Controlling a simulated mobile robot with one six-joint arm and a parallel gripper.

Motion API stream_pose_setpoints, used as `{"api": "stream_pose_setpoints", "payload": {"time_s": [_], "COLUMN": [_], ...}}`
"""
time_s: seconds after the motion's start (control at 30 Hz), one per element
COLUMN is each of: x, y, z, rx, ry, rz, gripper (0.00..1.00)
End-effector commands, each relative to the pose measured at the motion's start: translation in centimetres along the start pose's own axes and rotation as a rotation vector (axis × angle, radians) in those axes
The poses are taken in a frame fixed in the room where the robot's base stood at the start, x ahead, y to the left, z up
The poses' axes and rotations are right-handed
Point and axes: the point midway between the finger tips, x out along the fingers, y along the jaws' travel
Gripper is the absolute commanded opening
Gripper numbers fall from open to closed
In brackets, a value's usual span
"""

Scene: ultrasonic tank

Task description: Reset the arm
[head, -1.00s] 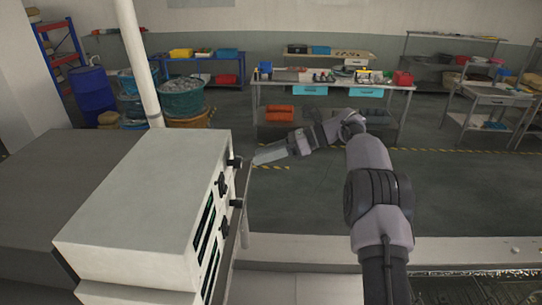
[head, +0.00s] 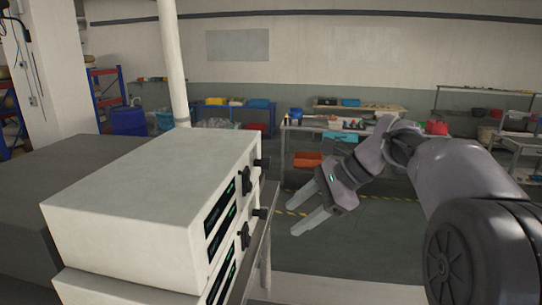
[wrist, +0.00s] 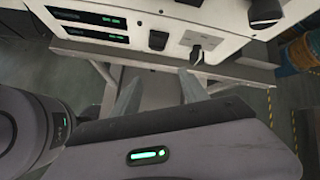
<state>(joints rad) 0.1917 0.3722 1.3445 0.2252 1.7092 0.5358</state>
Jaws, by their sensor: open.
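My gripper (head: 311,213) is at the centre right of the head view, its two pale fingers apart and empty, pointing left and down. It is in the air to the right of the white control unit (head: 150,195), apart from it. In the wrist view my gripper's fingers (wrist: 160,95) show spread in front of the unit's front panel (wrist: 140,25), which carries black knobs and green-lit displays. My arm bends in from the right edge of the head view.
The stacked control units stand on a metal shelf (head: 262,240) at the left. The floor beyond my gripper is open.

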Motion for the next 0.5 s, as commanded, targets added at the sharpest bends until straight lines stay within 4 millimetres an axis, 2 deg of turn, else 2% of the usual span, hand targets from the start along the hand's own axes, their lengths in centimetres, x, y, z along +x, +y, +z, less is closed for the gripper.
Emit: {"api": "stream_pose_setpoints", "payload": {"time_s": [0.03,0.17,0.2,0.3,0.4,0.5], "x": [3.1,7.1,8.5,12.2,15.6,18.2], "y": [4.0,13.4,16.5,24.1,30.4,34.7], "z": [-1.7,-4.0,-5.1,-8.3,-11.6,-14.3], "rx": [-0.09,-0.366,-0.453,-0.669,-0.861,-1.003], "ry": [0.058,0.229,0.281,0.401,0.503,0.575], "rz": [-0.003,0.005,0.012,0.034,0.06,0.084], "gripper": [0.52,0.52,0.52,0.52,0.52,0.52]}}
